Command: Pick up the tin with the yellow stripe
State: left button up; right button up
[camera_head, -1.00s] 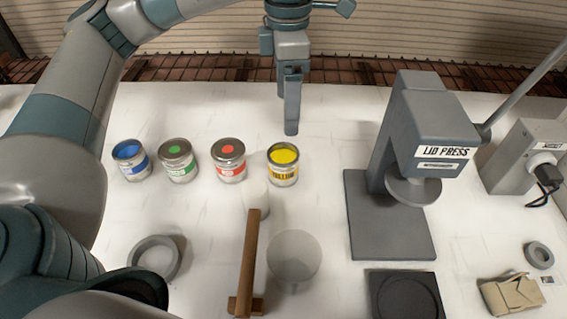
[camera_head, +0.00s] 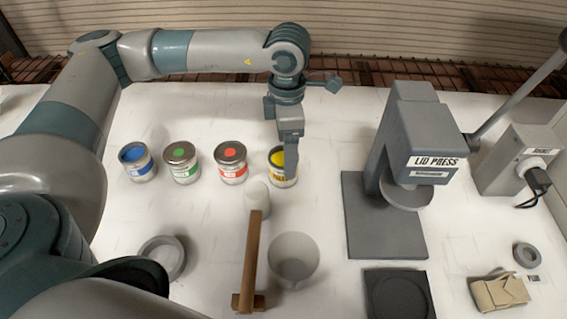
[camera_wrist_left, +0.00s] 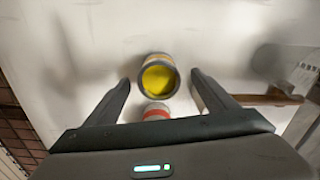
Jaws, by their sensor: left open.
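The yellow-striped tin (camera_head: 277,180) stands upright at the right end of the tin row, its yellow top partly covered by my left gripper in the head view. My left gripper (camera_head: 291,165) points down at this tin. In the left wrist view the tin (camera_wrist_left: 158,78) lies between the two spread fingers of my left gripper (camera_wrist_left: 160,88), with a gap on each side. The fingers are open and hold nothing. How far down they reach beside the tin is hard to tell. My right gripper is not in view.
Red (camera_head: 230,163), green (camera_head: 181,163) and blue (camera_head: 138,163) tins stand to the left. A wooden-handled mallet (camera_head: 250,262) and a grey cup (camera_head: 293,262) lie nearer. The lid press (camera_head: 385,225) stands right. A grey ring (camera_head: 162,257) lies front left.

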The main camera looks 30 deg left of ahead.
pick_arm(q)
jog(key=shift+f, duration=0.4)
jog(key=shift+a+f+p, duration=0.15)
jog(key=shift+f+p, duration=0.3)
jog(key=shift+p, duration=0.15)
jog(key=f+p, duration=0.1)
jog(key=f, duration=0.1)
jog(key=f+p, duration=0.1)
jog(key=shift+s+a+f, duration=0.15)
jog(key=shift+a+f, duration=0.05)
jog(key=shift+f, duration=0.45)
jog(key=c, duration=1.3)
